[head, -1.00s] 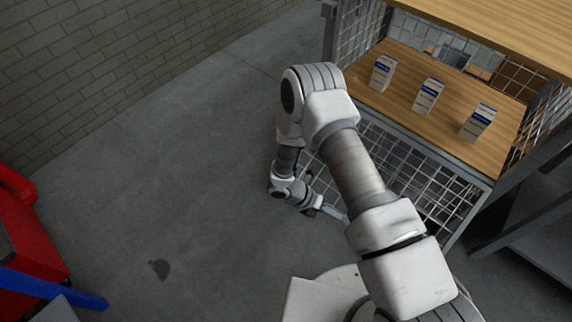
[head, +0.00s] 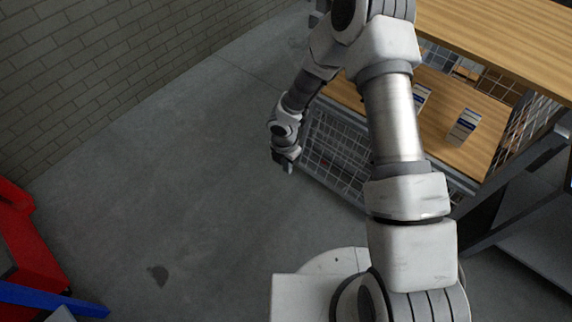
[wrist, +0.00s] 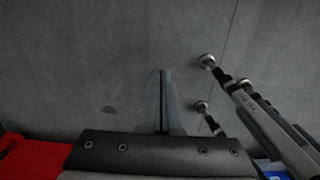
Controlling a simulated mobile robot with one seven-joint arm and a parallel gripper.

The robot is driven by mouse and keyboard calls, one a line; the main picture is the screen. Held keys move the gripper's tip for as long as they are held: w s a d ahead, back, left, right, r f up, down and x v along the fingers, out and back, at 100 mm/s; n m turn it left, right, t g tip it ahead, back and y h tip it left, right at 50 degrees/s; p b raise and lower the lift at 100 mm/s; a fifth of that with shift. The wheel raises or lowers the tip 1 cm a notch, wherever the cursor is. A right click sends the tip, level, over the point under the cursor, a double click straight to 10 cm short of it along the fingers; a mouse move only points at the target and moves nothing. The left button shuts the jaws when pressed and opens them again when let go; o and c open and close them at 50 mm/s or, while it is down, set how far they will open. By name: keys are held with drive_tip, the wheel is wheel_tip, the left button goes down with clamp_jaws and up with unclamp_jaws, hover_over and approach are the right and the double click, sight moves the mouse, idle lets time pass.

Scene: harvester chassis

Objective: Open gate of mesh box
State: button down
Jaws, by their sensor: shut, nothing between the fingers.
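The mesh box (head: 472,185) stands at the right in the head view, with a wooden shelf and wire mesh below it. A mesh panel (head: 335,150) shows at its lower front, left of my arm. My arm hides much of the front, and I cannot tell whether the gate is shut or ajar. My gripper (head: 285,166) points down just left of the panel's left end, apparently apart from it. In the wrist view my gripper (wrist: 161,72) is shut and empty above grey floor.
Small white and blue cartons (head: 463,127) stand on the shelf. A wooden top (head: 500,40) overhangs it. Dark rods with round metal feet (wrist: 207,61) show right of my fingers. A red object (head: 30,240) and blue bar (head: 50,298) lie far left. The floor between is clear.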

wheel_tip(320, 180, down, 10)
drive_tip(key=b, duration=0.2)
drive_tip(key=shift+w+d+r+b, duration=0.2)
drive_tip(key=shift+w+d+b, duration=0.05)
drive_tip(key=shift+w+b, duration=0.1)
drive_tip(key=shift+f, duration=0.1)
